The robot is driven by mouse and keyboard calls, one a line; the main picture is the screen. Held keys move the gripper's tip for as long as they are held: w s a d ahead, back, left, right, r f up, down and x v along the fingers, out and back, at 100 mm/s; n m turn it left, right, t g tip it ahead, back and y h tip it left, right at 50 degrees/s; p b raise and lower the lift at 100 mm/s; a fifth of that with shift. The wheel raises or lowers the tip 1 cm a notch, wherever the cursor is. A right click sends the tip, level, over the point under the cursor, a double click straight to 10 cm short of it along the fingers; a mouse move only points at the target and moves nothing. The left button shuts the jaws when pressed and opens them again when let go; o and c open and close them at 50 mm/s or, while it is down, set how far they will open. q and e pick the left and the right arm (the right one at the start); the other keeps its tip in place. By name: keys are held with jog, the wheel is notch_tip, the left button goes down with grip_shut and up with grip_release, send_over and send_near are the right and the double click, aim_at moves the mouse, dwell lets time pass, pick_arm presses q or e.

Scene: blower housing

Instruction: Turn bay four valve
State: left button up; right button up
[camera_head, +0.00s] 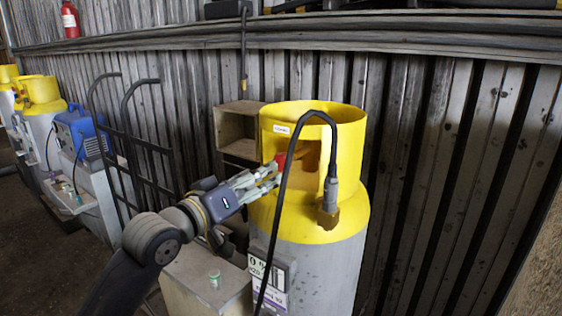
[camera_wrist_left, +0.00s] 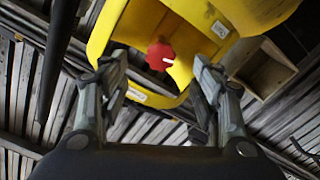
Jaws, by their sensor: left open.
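A grey gas cylinder (camera_head: 325,270) with a yellow top stands right of centre in the head view. Its yellow collar (camera_head: 345,125) has an opening in its side. A red valve knob (camera_head: 280,162) shows at this opening, and it is clear in the left wrist view (camera_wrist_left: 160,56) inside the yellow collar. My left gripper (camera_head: 278,176) reaches in from the left to the collar opening. In the wrist view its open fingers (camera_wrist_left: 160,75) stand on either side of the knob, with gaps to both. My right gripper is not in view.
A black hose (camera_head: 283,190) loops over the collar to a grey connector (camera_head: 330,193). A hand truck (camera_head: 135,140), a blue unit (camera_head: 80,135) and more cylinders (camera_head: 40,95) stand left. A corrugated wall (camera_head: 440,150) is behind.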

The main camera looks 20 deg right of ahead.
aim_at(280, 166)
pick_arm(q)
jog(key=p+x, duration=0.2)
jog(key=x, duration=0.5)
jog(key=shift+w+d+p, duration=0.15)
jog(key=shift+d+p, duration=0.05)
jog(key=shift+p, duration=0.1)
jog(key=shift+x, duration=0.85)
jog(key=shift+a, duration=0.1)
jog(key=c, duration=0.9)
jog(key=shift+c, duration=0.9)
